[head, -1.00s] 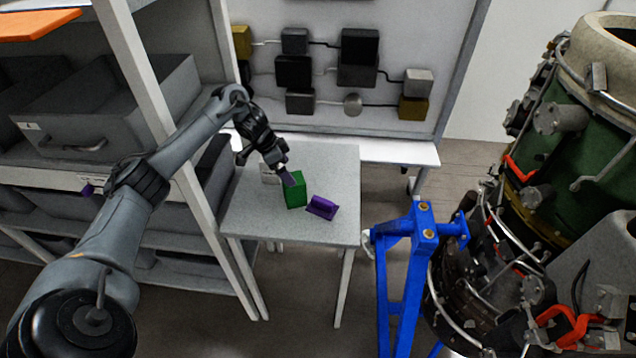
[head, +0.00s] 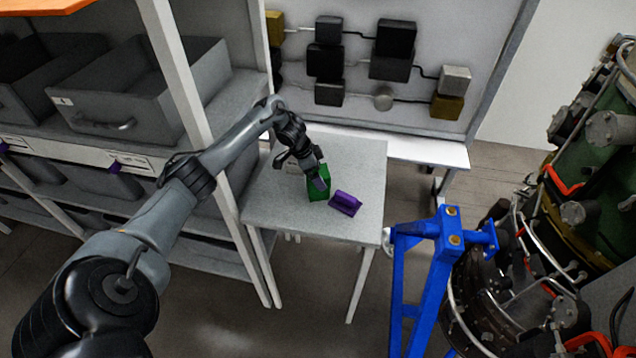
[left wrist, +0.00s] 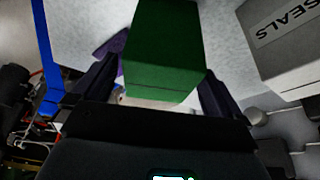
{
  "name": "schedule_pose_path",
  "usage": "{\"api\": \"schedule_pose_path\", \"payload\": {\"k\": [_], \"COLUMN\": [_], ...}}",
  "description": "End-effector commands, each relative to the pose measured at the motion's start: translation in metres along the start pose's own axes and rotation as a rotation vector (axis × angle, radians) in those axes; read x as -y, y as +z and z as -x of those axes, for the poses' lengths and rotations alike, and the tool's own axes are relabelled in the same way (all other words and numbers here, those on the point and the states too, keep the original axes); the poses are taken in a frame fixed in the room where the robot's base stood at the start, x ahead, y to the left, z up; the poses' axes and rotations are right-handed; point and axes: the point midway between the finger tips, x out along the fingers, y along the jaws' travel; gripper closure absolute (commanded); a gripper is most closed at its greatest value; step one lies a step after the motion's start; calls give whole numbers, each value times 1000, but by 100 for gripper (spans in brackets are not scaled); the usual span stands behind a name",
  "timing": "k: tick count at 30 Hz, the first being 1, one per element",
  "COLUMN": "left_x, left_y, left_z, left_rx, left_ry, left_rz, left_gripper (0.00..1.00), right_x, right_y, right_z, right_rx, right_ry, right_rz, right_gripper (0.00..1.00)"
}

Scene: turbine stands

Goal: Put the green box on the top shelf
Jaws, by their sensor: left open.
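The green box (head: 317,188) stands on the small grey table (head: 358,224). My left gripper (head: 318,182) is at the box, partly covering it in the head view. In the left wrist view the green box (left wrist: 163,50) lies between the two open fingers of my left gripper (left wrist: 158,92), with gaps visible at the fingers. The shelf unit (head: 180,75) stands left of the table; an orange board (head: 40,8) shows at its top left corner, mostly cut off. My right gripper is not in view.
A purple object (head: 346,202) lies just right of the box. A grey box marked SEALS (left wrist: 290,45) is close by in the wrist view. A blue stand (head: 425,265) and the turbine (head: 540,230) are to the right. Grey bins (head: 150,88) fill the shelf.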

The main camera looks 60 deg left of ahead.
Motion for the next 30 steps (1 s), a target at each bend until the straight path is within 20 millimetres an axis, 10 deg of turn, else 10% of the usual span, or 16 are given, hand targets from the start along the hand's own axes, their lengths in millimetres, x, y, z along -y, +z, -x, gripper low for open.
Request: {"api": "schedule_pose_path", "payload": {"k": [16, 27, 30], "left_x": [0, 0, 0], "left_y": [2, 1, 1], "left_z": [-28, -28, -28], "left_rx": [0, -1, -1], "left_ry": [-1, -1, -1], "left_rz": [0, 0, 0], "left_gripper": [2, 56, 56], "right_x": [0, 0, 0], "right_y": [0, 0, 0], "right_z": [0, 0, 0], "right_rx": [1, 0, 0], "right_ry": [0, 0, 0], "right_rz": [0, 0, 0], "right_gripper": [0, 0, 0]}}
